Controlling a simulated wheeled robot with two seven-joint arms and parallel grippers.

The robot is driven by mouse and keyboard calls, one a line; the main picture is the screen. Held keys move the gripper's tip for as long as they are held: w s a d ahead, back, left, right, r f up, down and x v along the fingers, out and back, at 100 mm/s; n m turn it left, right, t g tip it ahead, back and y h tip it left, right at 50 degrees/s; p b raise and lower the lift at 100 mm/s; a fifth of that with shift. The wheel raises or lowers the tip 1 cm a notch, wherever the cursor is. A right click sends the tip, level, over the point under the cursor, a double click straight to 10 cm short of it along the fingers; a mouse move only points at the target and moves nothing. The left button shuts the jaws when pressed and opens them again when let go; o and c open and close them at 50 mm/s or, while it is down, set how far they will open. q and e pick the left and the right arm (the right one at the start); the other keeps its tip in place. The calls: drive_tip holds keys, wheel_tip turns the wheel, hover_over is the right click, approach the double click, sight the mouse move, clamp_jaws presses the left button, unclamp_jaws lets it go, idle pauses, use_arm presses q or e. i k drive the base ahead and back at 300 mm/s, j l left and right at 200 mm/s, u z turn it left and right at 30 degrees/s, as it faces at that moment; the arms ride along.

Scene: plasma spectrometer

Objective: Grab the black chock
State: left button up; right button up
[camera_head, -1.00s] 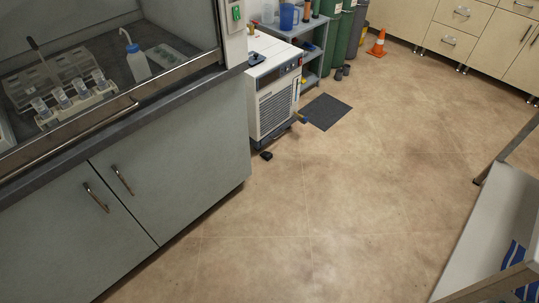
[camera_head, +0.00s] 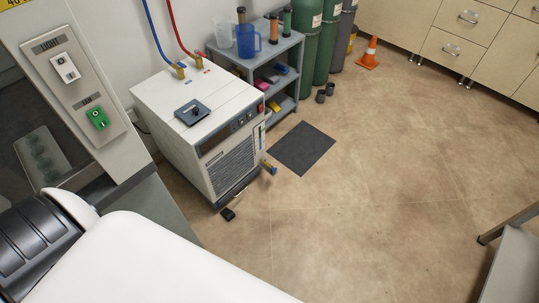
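A small black chock (camera_head: 228,214) lies on the tan floor at the front lower corner of the white chiller unit (camera_head: 205,130). It looks close to or against the unit's base; I cannot tell whether they touch. A white and black link of my own arm fills the lower left of the view. Neither of my grippers shows, so whether they are open or shut is hidden.
A dark mat (camera_head: 302,148) lies right of the chiller. A grey shelf (camera_head: 285,70), green gas cylinders (camera_head: 307,50) and an orange cone (camera_head: 369,53) stand behind. A small valve (camera_head: 269,167) sticks out at the chiller's front. The floor (camera_head: 380,220) in the middle is clear.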

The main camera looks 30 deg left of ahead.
sight(227, 213)
drive_tip(key=i+l, duration=0.15)
drive_tip(key=i, duration=0.35)
drive_tip(key=i+l+u, duration=0.1)
drive_tip(key=i, duration=0.45)
